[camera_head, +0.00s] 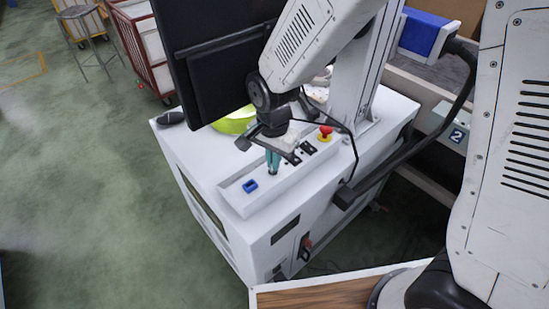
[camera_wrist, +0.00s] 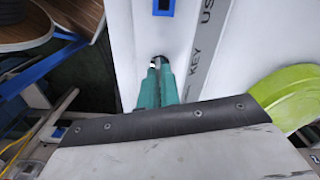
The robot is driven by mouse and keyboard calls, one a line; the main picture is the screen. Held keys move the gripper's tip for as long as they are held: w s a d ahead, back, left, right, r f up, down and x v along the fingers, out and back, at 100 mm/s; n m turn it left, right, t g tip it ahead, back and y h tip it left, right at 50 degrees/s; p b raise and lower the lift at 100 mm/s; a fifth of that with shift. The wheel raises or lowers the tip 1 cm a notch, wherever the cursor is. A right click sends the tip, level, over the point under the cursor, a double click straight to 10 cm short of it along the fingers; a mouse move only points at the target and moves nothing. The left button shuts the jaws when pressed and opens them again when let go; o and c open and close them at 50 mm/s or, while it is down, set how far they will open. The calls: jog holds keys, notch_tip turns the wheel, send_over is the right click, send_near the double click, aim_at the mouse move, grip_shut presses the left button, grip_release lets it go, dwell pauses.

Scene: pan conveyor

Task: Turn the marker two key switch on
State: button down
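A key switch (camera_wrist: 158,60), dark and round with a small pale metallic part, shows at my fingertips in the wrist view. It is on the white control panel (camera_head: 232,194) in the head view, but my fingers hide it there. My gripper (camera_head: 272,170) points down at this panel, with its two teal fingers close together. In the wrist view my gripper (camera_wrist: 157,68) has its tips at the switch. I cannot tell whether they pinch it or only stand around it. A sign with the number 2 (camera_head: 456,136) is on the conveyor side at the right.
A blue socket (camera_head: 250,186) lies left of my fingers on the panel. Black switches (camera_head: 308,147) and a red emergency button (camera_head: 325,132) are to the right. A monitor (camera_head: 205,60) stands behind on the left, near a lime green item (camera_head: 234,122). A black cable hangs at the right.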

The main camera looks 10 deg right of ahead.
jog(key=shift+m, duration=0.5)
jog(key=shift+a, duration=0.1)
jog(key=c, duration=1.6)
grip_release()
notch_tip(320, 180, up, 8)
jog(key=shift+f, duration=0.1)
